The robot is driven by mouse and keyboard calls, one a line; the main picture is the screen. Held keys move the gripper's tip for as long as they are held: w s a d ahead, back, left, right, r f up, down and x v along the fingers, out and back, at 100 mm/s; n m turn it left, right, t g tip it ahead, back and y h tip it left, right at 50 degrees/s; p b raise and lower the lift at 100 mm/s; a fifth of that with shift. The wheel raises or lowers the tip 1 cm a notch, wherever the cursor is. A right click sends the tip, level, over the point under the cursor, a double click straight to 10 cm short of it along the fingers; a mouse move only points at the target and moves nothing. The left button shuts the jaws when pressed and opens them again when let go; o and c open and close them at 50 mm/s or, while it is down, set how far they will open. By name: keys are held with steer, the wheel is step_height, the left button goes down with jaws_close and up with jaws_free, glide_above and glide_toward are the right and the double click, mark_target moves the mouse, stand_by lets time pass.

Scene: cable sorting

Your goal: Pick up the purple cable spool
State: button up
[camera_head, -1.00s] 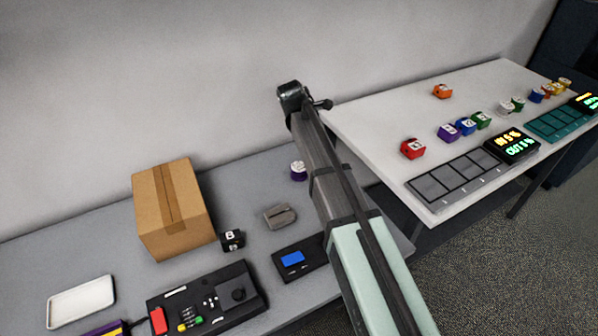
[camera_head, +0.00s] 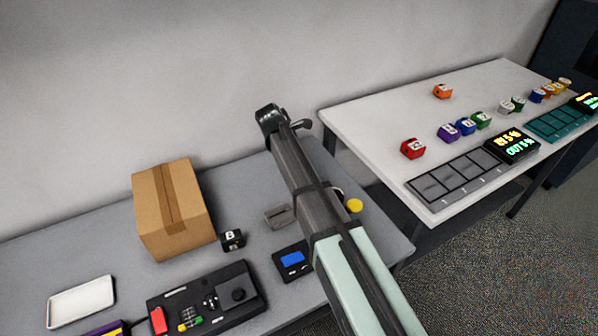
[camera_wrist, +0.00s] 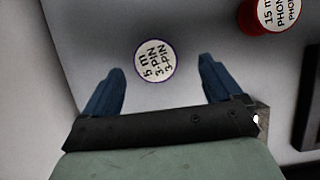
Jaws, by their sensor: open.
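The purple cable spool (camera_wrist: 156,61) shows in the wrist view as a round white label reading "5 m 3-PIN 3-PIN" with a thin purple rim. It sits on the grey surface, near the line between my two blue fingertips. My gripper (camera_wrist: 161,68) is open, one finger on each side in the picture, and nothing is held. Height above the spool is hard to judge. In the head view my arm hides the gripper and this spool.
A red spool (camera_wrist: 268,16) lies at upper right in the wrist view. In the head view, a cardboard box (camera_head: 172,210), a black box (camera_head: 232,239), a grey object (camera_head: 279,216), a control panel (camera_head: 209,302) and a yellow item (camera_head: 354,205) are on the grey table.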

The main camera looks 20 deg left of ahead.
steer(key=shift+a+x, duration=0.25)
steer(key=shift+x, duration=1.2)
steer(key=shift+a+x, duration=0.2)
steer(key=shift+x, duration=1.2)
steer(key=shift+w+f, duration=0.1)
steer(key=shift+f, duration=0.05)
steer(key=c, duration=1.2)
steer(key=shift+o, duration=0.2)
